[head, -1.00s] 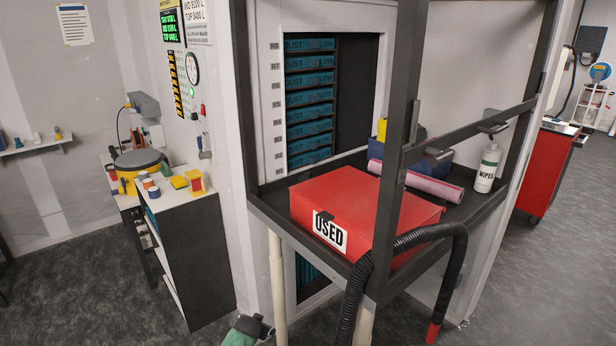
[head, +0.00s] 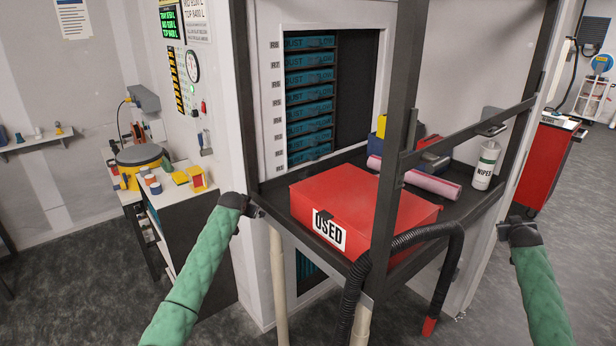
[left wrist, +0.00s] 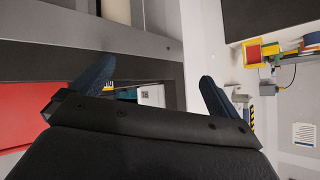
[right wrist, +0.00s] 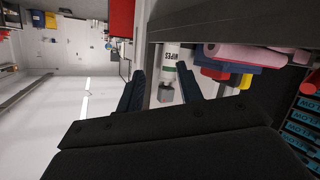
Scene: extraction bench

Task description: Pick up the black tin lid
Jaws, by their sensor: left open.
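I cannot make out a separate black tin lid with certainty in any view. A round yellow tin-like drum with a dark top (head: 139,156) stands on the left bench in the head view. My left gripper (head: 253,209) is at the front left corner of the black-framed bench, with its fingers small and dark there. The left wrist view shows its two fingers (left wrist: 150,84) wide apart with nothing held between them. My right gripper (head: 516,222) is right of the bench frame. In the right wrist view its fingers (right wrist: 161,72) are apart and empty.
A red box marked USED (head: 390,212) fills much of the bench shelf. A pink roll (head: 432,185) and a WIPES bottle (head: 485,166) lie and stand behind it. A dark upright post (head: 393,130) and a black hose (head: 455,262) are in front.

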